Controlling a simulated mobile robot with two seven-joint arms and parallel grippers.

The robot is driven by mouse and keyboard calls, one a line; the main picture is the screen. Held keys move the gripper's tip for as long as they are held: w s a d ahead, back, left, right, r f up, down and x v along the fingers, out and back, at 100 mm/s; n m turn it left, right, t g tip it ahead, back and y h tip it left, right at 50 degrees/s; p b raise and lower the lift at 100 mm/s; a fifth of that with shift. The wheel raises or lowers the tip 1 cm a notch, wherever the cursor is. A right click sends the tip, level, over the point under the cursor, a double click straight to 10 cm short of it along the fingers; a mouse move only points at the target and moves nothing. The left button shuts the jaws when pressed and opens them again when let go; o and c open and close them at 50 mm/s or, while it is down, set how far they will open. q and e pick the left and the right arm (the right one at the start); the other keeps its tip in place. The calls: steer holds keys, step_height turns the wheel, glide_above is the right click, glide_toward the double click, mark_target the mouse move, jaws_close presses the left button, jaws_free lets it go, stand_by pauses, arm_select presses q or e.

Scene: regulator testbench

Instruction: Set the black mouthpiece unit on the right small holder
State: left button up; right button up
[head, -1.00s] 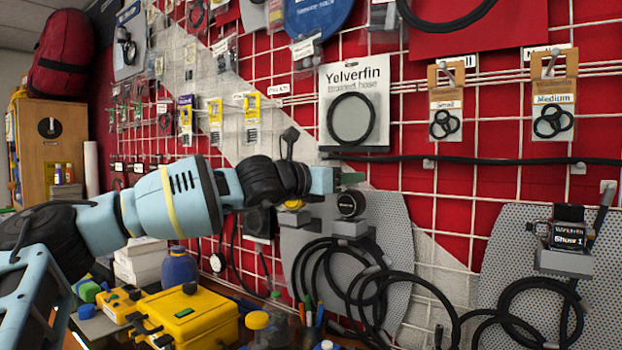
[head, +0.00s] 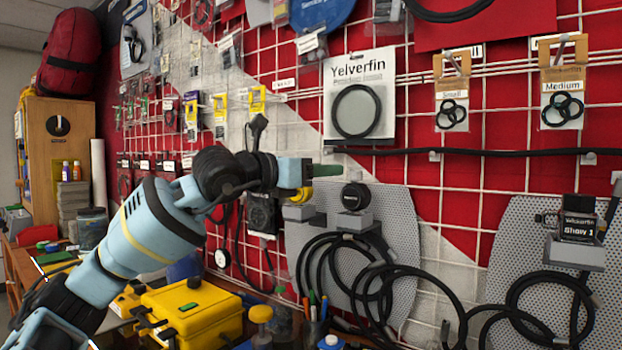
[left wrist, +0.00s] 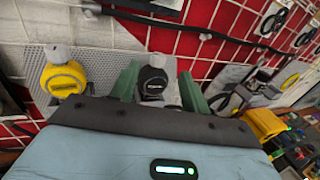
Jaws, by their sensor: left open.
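The black mouthpiece unit (head: 355,196) sits upright on a small grey holder (head: 354,222), the right one of two side by side on the perforated panel. My left gripper (head: 327,170) is up and to the left of the unit in the head view, with its green fingers open and empty. In the left wrist view the black unit (left wrist: 152,84) shows between the two fingers, farther off, apparently not touched. A yellow unit (left wrist: 64,79) stands on the left holder; in the head view my gripper partly hides it. My right gripper is not in view.
Black hoses (head: 350,270) hang in coils below the holders. A black cable (head: 480,152) crosses the red wall above. A larger grey holder (head: 575,254) with a labelled device is at the right. A yellow case (head: 190,312) stands on the bench below.

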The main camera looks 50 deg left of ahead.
arm_select(q)
steer(key=shift+s+f+b, duration=0.15)
steer(key=shift+s+b, duration=0.65)
steer(key=shift+s, duration=0.35)
